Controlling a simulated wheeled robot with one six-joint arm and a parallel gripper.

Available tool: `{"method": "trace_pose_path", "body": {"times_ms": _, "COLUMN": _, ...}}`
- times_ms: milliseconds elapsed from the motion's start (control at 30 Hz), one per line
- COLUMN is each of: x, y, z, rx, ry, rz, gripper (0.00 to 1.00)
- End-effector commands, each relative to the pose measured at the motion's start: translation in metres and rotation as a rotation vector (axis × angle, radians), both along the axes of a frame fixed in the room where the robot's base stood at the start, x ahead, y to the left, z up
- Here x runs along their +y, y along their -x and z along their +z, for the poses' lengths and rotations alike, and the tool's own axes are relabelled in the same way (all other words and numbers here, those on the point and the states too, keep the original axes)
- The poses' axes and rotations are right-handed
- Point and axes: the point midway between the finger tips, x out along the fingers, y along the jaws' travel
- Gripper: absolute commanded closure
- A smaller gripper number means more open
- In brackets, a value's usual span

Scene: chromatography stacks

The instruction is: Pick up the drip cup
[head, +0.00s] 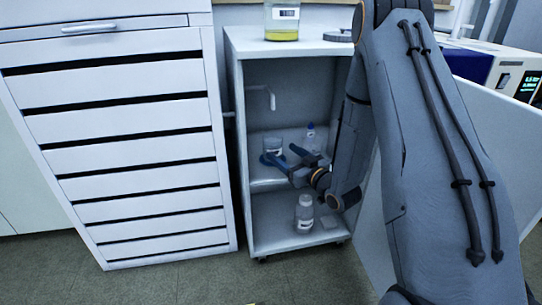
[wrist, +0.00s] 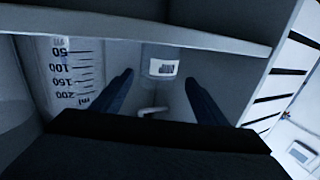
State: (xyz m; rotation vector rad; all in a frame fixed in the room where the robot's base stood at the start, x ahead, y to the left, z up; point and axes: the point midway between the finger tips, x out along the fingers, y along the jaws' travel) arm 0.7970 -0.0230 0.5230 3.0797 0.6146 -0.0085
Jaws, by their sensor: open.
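A small clear cup with a pale label, which I take as the drip cup (head: 273,145), stands upright on the middle shelf of the open cabinet, below a white bent spout (head: 271,99). My gripper (head: 280,153) reaches into the cabinet from the right at that shelf, its dark fingers spread near the cup. The wrist view appears upside down. There the cup's label (wrist: 163,67) shows between and beyond the open fingers (wrist: 158,78), which hold nothing. I cannot tell if either finger touches the cup.
A blue-capped clear bottle (head: 311,139) stands right of the cup; its volume marks show in the wrist view (wrist: 75,72). A white bottle (head: 305,213) stands on the cabinet floor. A drawer unit (head: 135,140) is at left. A yellow-liquid vessel (head: 282,20) sits on top.

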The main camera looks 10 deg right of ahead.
Motion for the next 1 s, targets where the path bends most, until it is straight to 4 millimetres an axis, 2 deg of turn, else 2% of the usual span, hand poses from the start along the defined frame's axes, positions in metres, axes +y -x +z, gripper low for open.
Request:
{"method": "trace_pose_path", "body": {"times_ms": 433, "x": 0.009, "y": -0.034, "z": -0.006, "rx": -0.006, "ry": -0.001, "rz": -0.004, "gripper": 0.33}}
{"method": "trace_pose_path", "body": {"times_ms": 700, "x": 0.025, "y": -0.068, "z": -0.011, "rx": -0.007, "ry": -0.001, "rz": -0.001, "gripper": 0.33}}
{"method": "trace_pose_path", "body": {"times_ms": 967, "x": 0.028, "y": -0.072, "z": -0.009, "rx": -0.006, "ry": -0.002, "rz": -0.001, "gripper": 0.33}}
{"method": "trace_pose_path", "body": {"times_ms": 1000, "x": 0.028, "y": -0.072, "z": -0.009, "rx": -0.005, "ry": -0.002, "rz": -0.001, "gripper": 0.38}}
